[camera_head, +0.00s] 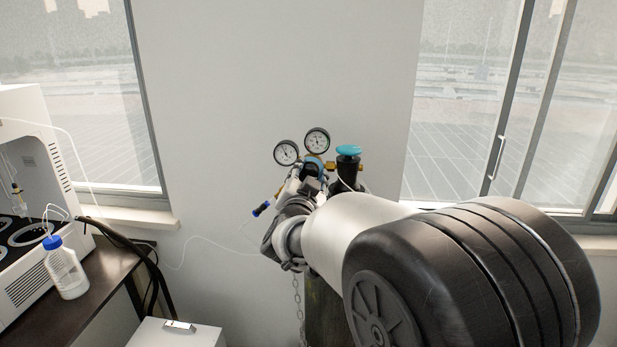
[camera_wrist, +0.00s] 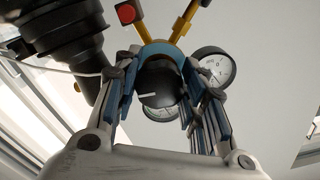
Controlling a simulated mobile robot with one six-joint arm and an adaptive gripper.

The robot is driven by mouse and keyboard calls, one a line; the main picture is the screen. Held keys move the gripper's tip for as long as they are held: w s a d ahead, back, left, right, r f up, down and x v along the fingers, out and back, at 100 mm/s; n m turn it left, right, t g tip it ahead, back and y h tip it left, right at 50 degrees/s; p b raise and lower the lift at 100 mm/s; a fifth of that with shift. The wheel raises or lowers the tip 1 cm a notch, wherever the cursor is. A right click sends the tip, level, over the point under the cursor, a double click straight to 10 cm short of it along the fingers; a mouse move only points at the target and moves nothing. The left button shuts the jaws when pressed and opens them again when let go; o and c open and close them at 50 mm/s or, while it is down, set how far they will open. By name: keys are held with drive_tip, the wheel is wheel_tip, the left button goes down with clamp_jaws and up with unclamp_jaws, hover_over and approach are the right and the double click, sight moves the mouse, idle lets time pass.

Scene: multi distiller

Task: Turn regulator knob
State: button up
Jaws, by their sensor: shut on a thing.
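The regulator knob (camera_wrist: 160,88) is dark and round with a short white mark. It sits between the two fingers of my gripper (camera_wrist: 165,78) in the wrist view, and the gripper is shut on it. A blue rounded part (camera_wrist: 158,48) of the regulator shows just beyond the knob. In the head view my gripper (camera_head: 308,184) is at the regulator, below two round gauges (camera_head: 317,141) (camera_head: 286,153). My own arm and wrist hide the knob and much of the regulator there.
A black valve with a teal handwheel (camera_head: 348,151) stands right of the gauges, close to my gripper. A cylinder (camera_head: 325,315) with a chain is below. At left are a dark bench (camera_head: 75,300), a blue-capped bottle (camera_head: 66,270) and a white box (camera_head: 175,335).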

drive_tip(key=o, duration=1.1)
drive_tip(key=s, duration=1.2)
drive_tip(key=shift+a, duration=0.2)
drive_tip(key=s+d+f+n+g, duration=0.2)
drive_tip(key=s+d+f+g, duration=0.2)
drive_tip(key=s, duration=0.6)
drive_tip(key=s+d+f+n+g, duration=0.2)
drive_tip(key=s+d+f+g, duration=0.2)
drive_tip(key=s+d, duration=0.5)
drive_tip(key=s+d+f+n+g, duration=0.2)
drive_tip(key=s+d+f+g, duration=0.2)
drive_tip(key=s, duration=0.9)
drive_tip(key=shift+s+d+f+g+y, duration=0.15)
drive_tip(key=shift+d+g, duration=0.2)
drive_tip(key=shift+d, duration=0.5)
drive_tip(key=shift+s+d+f+g+y, duration=0.15)
drive_tip(key=shift+d+g, duration=0.2)
drive_tip(key=shift+d, duration=0.45)
